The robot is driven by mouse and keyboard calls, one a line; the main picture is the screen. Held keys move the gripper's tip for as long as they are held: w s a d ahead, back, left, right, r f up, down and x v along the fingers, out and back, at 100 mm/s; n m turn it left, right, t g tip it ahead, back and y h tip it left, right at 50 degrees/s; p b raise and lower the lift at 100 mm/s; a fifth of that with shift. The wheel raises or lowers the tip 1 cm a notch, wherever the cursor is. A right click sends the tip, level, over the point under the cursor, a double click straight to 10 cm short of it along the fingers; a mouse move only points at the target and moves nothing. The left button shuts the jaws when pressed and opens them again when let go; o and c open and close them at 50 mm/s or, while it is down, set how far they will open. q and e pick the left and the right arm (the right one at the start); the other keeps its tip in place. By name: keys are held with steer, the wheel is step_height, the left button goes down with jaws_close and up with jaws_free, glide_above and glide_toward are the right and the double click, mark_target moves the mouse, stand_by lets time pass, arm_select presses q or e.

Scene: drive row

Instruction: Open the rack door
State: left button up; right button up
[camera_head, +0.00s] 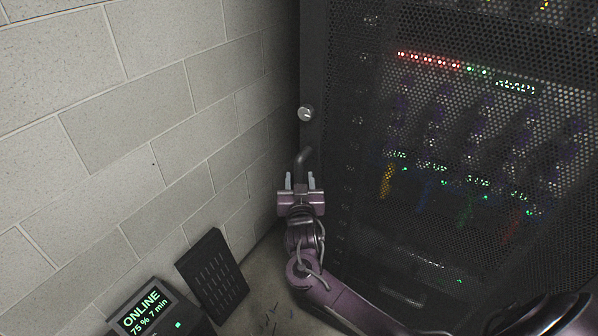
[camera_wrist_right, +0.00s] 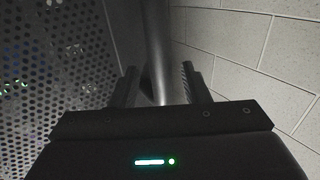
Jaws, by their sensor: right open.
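The rack door (camera_head: 440,150) is a dark perforated metal panel filling the right of the head view, and it looks shut. A dark bent handle (camera_head: 304,158) stands out near its left edge, with a round silver lock or knob (camera_head: 306,114) above it. My right gripper (camera_head: 300,181) is open just below and in front of the handle. In the right wrist view the dark handle bar (camera_wrist_right: 158,50) runs down between the two open fingers (camera_wrist_right: 160,85); I cannot tell if they touch it. The perforated door (camera_wrist_right: 65,75) is at left there. My left gripper is not in view.
A pale block wall (camera_head: 140,130) stands close on the left. On the floor below are a box with a lit "ONLINE" display (camera_head: 150,312) and a dark slotted panel (camera_head: 213,275). Coloured lights and cables show behind the mesh.

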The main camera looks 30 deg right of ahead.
steer(key=shift+x, duration=1.4)
jaws_close()
